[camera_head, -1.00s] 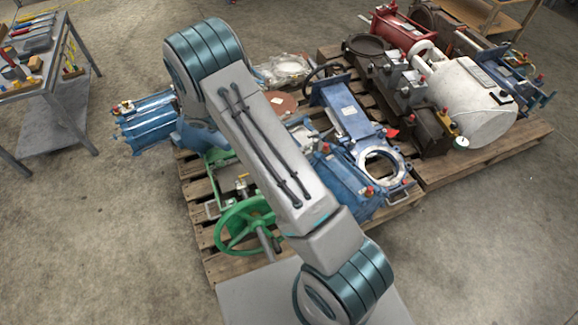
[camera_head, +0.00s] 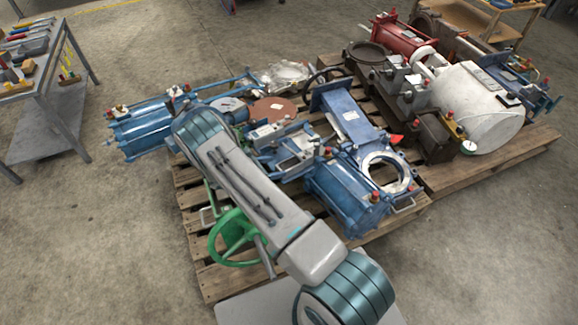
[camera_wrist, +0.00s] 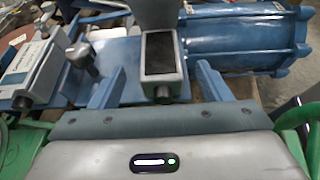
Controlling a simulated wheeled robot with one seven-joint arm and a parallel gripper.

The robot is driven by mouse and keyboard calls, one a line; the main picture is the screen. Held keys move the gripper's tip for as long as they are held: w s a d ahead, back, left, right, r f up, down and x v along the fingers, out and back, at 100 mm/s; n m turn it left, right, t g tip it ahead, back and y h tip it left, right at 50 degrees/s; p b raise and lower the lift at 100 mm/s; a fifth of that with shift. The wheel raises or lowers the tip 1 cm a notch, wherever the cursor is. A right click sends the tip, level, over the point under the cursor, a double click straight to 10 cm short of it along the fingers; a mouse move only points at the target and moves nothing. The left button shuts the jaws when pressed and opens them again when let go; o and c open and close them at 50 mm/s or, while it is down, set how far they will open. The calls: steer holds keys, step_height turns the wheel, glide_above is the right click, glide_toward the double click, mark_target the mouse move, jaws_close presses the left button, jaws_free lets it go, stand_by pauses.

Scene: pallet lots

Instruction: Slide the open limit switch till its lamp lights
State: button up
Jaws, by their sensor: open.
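In the wrist view, a grey box-shaped switch (camera_wrist: 161,55) with a dark, open-looking front stands between the fingers of my gripper (camera_wrist: 161,70). A small dark round part (camera_wrist: 163,93) sits at its lower end. The two blue-grey fingers are apart, one to each side of the box; I cannot tell whether either touches it. I see no lit lamp on this switch. A second grey box (camera_wrist: 32,65) with a white label lies to the left, beside a dark knob (camera_wrist: 80,52). In the head view my arm hides the gripper and the switch.
A blue cylinder (camera_wrist: 245,40) lies behind to the right. A green handwheel (camera_head: 233,232) stands at the front of the wooden pallet (camera_head: 215,285). Blue valves (camera_head: 345,190) and a white motor (camera_head: 470,105) crowd the pallets.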

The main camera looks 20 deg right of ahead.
mark_target(287, 163)
steer(key=b+x, duration=0.1)
steer(key=x, duration=0.6)
steer(key=shift+d+f, duration=0.1)
steer(key=shift+d, duration=0.05)
steer(key=c, duration=1.4)
steer(key=shift+w+f+b, duration=0.15)
steer(key=shift+w+b, duration=0.2)
steer(key=shift+b, duration=0.3)
steer(key=o, duration=1.4)
